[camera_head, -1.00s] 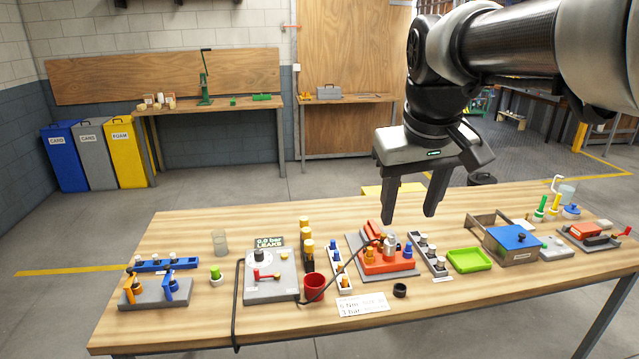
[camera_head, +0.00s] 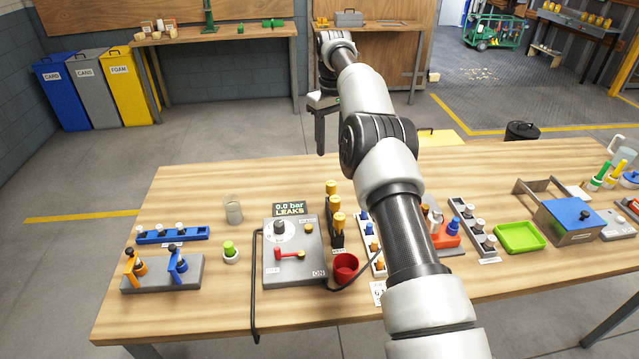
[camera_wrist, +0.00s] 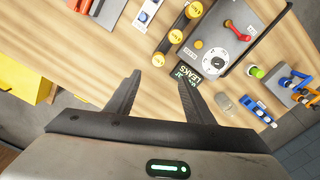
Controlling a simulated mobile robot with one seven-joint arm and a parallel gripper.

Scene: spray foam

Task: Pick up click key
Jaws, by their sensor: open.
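I cannot tell for sure which thing is the click key. At the left of the table, a grey stand (camera_head: 163,275) holds an orange tool (camera_head: 135,263) and a blue tool (camera_head: 177,262); they also show at the right edge of the wrist view (camera_wrist: 300,85). My gripper (camera_wrist: 159,80) is open, with nothing between its fingers. In the wrist view the LEAKS panel (camera_wrist: 228,38) lies past the fingertips.
A blue rack (camera_head: 172,234), a clear cup (camera_head: 233,210) and a green-topped piece (camera_head: 230,251) stand near the grey stand. A row of yellow-capped bottles (camera_head: 335,215) and a red cup (camera_head: 345,267) stand right of the panel. My arm hides the table's middle. The far left tabletop is clear.

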